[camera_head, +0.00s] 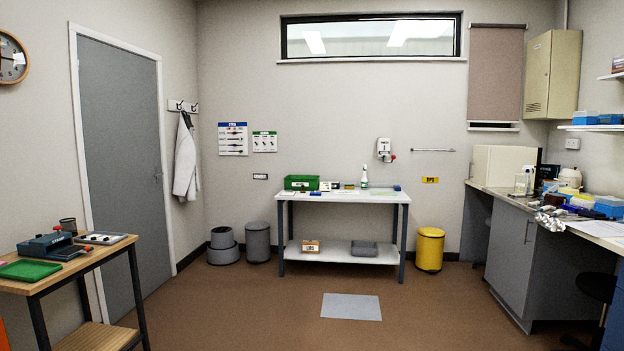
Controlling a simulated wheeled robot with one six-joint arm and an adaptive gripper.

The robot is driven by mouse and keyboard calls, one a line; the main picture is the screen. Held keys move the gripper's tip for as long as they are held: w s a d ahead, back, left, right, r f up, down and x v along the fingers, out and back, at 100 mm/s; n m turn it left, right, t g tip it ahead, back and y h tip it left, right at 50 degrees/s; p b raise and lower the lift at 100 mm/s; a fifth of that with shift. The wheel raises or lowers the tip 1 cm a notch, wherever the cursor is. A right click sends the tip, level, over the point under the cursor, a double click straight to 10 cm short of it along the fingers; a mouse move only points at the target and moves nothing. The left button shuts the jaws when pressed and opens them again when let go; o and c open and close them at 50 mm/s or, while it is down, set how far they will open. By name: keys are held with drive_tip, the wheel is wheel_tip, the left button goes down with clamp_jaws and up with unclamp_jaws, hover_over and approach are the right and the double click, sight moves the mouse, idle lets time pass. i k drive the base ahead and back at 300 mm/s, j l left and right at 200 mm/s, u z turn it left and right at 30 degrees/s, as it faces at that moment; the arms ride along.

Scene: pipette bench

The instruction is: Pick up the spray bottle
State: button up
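A slim white bottle with a green band (364,178) stands upright on the white table (330,196) against the back wall. It is small in the picture, and I cannot tell whether it has a spray head. A pale, clear-looking bottle (520,185) stands on the right bench near its back end; its top is too small to make out, so I cannot tell which of the two is the spray bottle. My gripper is not in view.
The right bench (512,194) is crowded with boxes and small labware. A wooden table (100,256) stands at the left. Grey bins (258,242) and a yellow bin (430,249) flank the white table. A grey mat (351,306) lies on the open middle floor.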

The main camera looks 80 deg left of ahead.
sight(364, 182)
drive_tip(key=u, duration=2.4)
drive_tip(key=i, duration=3.05)
drive_tip(key=i+l, duration=0.1)
drive_tip(key=i, duration=2.9)
drive_tip(key=i+u, duration=0.1)
drive_tip(key=i, duration=1.4)
